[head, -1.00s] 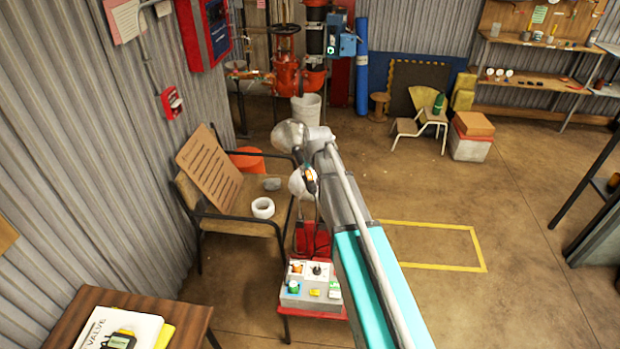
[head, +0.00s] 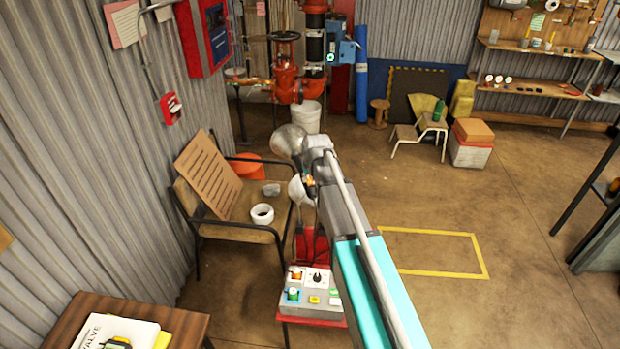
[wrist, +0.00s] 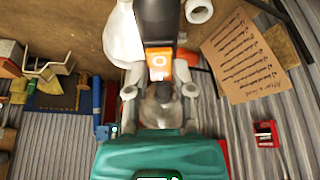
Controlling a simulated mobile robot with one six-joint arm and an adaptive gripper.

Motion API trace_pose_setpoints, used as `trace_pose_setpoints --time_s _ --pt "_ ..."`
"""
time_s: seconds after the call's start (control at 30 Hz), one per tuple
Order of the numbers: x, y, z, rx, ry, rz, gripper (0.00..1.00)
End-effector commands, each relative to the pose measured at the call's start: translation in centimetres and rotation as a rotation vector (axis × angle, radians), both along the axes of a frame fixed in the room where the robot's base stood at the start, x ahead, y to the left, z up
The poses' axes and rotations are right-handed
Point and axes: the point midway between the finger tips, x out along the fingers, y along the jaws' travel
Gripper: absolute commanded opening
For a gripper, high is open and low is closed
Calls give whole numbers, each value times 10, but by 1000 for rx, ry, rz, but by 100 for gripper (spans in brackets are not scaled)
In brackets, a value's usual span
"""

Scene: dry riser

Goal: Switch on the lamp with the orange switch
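A dark lamp body with an orange switch (wrist: 158,64) marked with a white ring runs down from the top of the wrist view. A silvery dome (head: 289,141), seemingly a lamp head, shows beside my arm's end in the head view. A white dome (head: 301,189) sits just below it, also in the wrist view (wrist: 122,36). My gripper (wrist: 160,86) has its two fingers apart, with the orange switch and dark body between them in the picture. I cannot tell whether either finger touches it. In the head view my gripper is mostly hidden by my arm.
A grey control box (head: 310,293) with coloured buttons stands below, on a red surface. A wooden table (head: 185,327) is at lower left. Floor is free to the right.

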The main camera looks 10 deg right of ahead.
Motion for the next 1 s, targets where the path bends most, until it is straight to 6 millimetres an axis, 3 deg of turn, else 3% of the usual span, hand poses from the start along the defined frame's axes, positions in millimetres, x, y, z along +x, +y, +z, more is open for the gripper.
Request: trace_pose_setpoints --time_s 0.1,0.43,1.0 --pt "0 -1 0 -3 0 -1 0" --pt "3 0 1 -7 43 0 0" --pt "11 1 1 -35 368 0 0"
